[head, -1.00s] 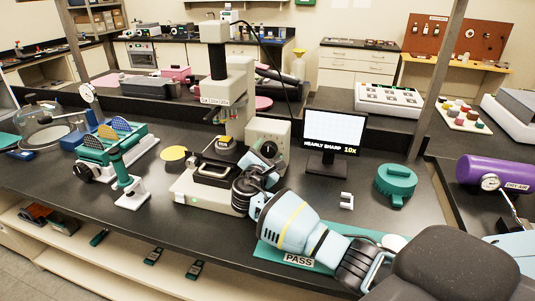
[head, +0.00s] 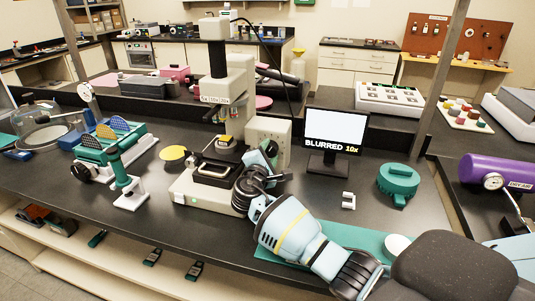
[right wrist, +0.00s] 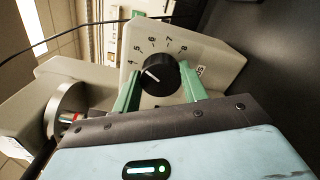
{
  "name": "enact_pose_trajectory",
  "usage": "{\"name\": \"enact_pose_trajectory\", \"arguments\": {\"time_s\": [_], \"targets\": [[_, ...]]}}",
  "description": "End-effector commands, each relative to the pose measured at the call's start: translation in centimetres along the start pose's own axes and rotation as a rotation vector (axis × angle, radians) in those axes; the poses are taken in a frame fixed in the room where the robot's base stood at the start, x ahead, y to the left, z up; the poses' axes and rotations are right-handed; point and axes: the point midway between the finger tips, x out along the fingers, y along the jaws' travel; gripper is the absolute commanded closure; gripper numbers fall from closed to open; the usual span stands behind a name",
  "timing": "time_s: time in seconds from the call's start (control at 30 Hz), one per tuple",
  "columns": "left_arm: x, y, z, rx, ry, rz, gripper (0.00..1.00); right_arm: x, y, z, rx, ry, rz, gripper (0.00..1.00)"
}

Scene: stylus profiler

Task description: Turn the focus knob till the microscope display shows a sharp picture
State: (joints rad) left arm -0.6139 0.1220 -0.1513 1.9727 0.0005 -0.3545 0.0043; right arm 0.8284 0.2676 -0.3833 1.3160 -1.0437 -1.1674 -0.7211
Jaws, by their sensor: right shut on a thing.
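The microscope (head: 232,85) stands on the bench with a pale knob housing (head: 272,132) at its right. The microscope display (head: 335,128) reads "BLURRED 10x" under a blank white picture area. In the right wrist view the black focus knob (right wrist: 160,76) sits on a numbered dial face; its white pointer line aims to the upper left, near the 4. My right gripper (right wrist: 160,88) is shut on the knob, one green finger on each side. In the head view this gripper (head: 266,160) is at the housing and hides the knob. My left gripper is not in view.
A green mat (head: 355,237) lies under my right arm. A rack of coloured discs (head: 110,150) and a teal stand (head: 125,182) are at left.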

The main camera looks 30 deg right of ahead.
Motion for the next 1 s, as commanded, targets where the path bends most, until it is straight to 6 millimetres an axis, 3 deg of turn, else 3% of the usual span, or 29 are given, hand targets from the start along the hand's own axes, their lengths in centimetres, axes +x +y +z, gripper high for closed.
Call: {"name": "enact_pose_trajectory", "arguments": {"time_s": [0.37, 0.4, 0.53, 0.83, 1.0], "targets": [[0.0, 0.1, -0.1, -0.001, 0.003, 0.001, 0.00, 0.0, -0.1, 0.0, 0.030, 0.001, -0.001, 0.80], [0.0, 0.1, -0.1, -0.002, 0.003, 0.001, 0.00, 0.0, -0.1, 0.0, 0.030, 0.001, -0.001, 0.52], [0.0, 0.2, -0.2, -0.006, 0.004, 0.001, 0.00, 0.0, -0.1, 0.0, 0.029, 0.001, -0.001, 0.35], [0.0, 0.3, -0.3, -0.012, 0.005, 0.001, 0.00, -0.1, 0.0, 0.0, 0.029, 0.001, 0.000, 0.35], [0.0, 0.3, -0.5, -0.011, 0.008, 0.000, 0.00, -1.8, 0.0, -0.1, 0.031, 0.003, 0.001, 0.35]]}}
